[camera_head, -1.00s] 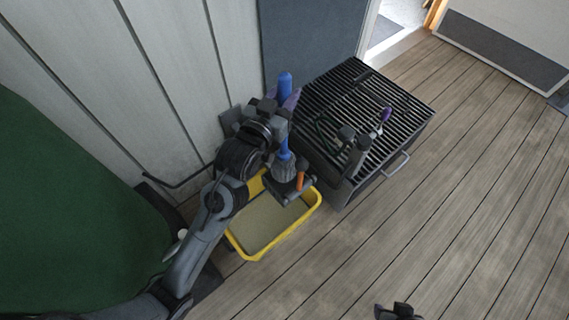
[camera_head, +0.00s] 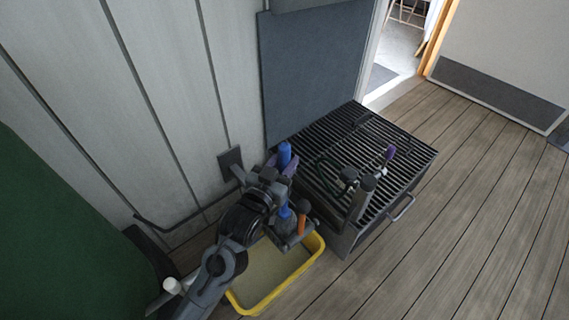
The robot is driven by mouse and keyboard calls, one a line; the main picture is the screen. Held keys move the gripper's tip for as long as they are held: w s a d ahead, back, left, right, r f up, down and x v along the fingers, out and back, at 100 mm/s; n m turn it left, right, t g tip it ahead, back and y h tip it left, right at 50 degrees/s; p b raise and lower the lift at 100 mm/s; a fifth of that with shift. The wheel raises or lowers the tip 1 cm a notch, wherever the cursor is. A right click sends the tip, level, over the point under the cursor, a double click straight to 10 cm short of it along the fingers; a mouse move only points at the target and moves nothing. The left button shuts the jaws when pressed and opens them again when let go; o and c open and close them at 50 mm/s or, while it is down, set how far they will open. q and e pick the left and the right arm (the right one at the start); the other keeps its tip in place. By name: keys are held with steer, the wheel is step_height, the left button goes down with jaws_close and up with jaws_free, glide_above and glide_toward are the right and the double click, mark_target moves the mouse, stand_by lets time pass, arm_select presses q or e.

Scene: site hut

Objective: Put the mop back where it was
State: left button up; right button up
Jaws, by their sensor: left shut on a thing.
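My left gripper (camera_head: 276,184) is shut on the mop (camera_head: 285,156), which has a blue upright handle. The handle's top sticks out above the fingers, and a blue part with a greyish lower end shows below them. The mop's lower end appears over the back right part of a yellow-rimmed tray (camera_head: 318,262) on the floor. I cannot tell whether it touches the tray. My arm hides part of the tray and the middle of the mop. My right gripper is out of view.
A black slatted grill box (camera_head: 415,155) with a front handle stands just right of the mop. A purple-tipped tool (camera_head: 390,152) and dark upright pieces are on it. A grey panelled wall is behind, a green surface (camera_head: 60,240) at left. Wooden floor (camera_head: 480,220) is clear at right.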

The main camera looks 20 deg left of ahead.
arm_select(q)
steer(key=shift+w+r, duration=0.1)
steer(key=o, duration=1)
steer(key=shift+o, duration=0.2)
steer(key=shift+s, duration=0.25)
steer(key=s+a+p, duration=0.1)
steer(key=s+p, duration=0.3)
steer(key=s, duration=0.7)
steer(key=shift+s+r, duration=0.2)
steer(key=shift+s, duration=0.05)
steer(key=shift+a, duration=0.1)
